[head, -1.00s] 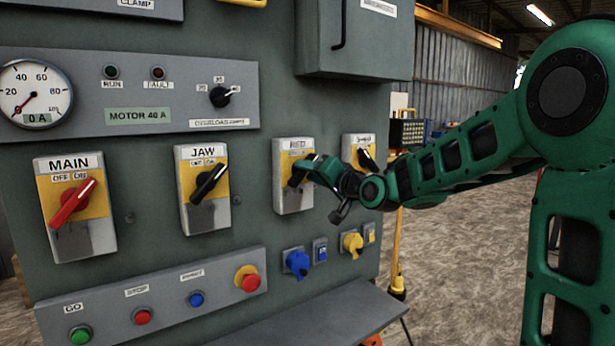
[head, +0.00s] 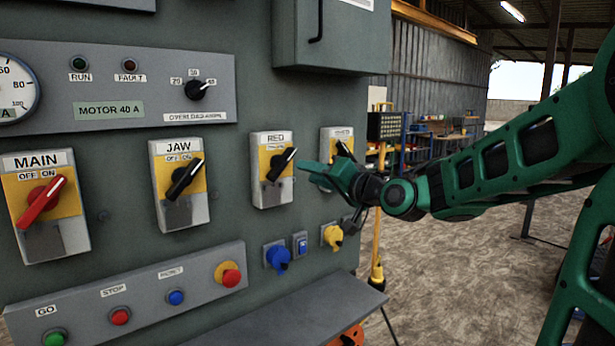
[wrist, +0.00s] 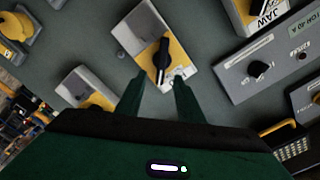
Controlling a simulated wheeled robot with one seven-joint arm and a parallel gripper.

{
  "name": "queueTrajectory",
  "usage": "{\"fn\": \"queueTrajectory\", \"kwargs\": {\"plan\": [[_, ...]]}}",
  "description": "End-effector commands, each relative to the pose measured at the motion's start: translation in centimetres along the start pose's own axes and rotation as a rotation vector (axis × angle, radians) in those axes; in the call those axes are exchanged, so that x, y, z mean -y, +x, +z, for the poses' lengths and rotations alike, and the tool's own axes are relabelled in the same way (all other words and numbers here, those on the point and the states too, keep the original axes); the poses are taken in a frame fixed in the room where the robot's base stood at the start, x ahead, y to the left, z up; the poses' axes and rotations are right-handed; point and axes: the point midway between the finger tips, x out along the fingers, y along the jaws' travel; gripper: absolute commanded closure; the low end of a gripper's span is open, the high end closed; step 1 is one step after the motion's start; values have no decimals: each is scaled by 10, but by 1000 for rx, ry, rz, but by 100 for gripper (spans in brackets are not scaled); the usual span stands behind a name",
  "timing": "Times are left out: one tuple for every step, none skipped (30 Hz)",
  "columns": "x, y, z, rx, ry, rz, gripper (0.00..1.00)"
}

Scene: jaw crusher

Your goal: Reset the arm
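My green arm reaches in from the right in the head view. My gripper (head: 322,172) is just off the panel, to the right of the RED switch (head: 272,170) and in front of the rightmost switch (head: 338,145), which it partly covers. In the head view that handle is tilted to the upper right.
The grey panel carries the MAIN switch (head: 44,200) with a red handle, the JAW switch (head: 181,182), and a row of push buttons (head: 120,316). Blue (head: 277,257) and yellow (head: 332,237) sockets sit below my gripper. A grey shelf (head: 290,318) juts out beneath. Open floor lies to the right.

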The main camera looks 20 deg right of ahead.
Motion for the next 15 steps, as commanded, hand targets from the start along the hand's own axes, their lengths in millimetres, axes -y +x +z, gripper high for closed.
{"fn": "queueTrajectory", "kwargs": {"plan": [[0,0,0,0,0,0,66],[0,0,0,0,0,0,66],[0,0,0,0,0,0,66],[0,0,0,0,0,0,66],[0,0,0,0,0,0,66],[0,0,0,0,0,0,66],[0,0,0,0,0,0,66],[0,0,0,0,0,0,66],[-1,0,0,2,-2,3,66],[-2,-1,2,6,-5,9,66],[-5,-2,3,14,-11,18,66],[-10,-5,7,29,-23,38,66],[-16,-8,10,45,-36,61,66],[-22,-11,15,65,-50,87,66],[-35,-18,23,98,-72,132,66]]}}
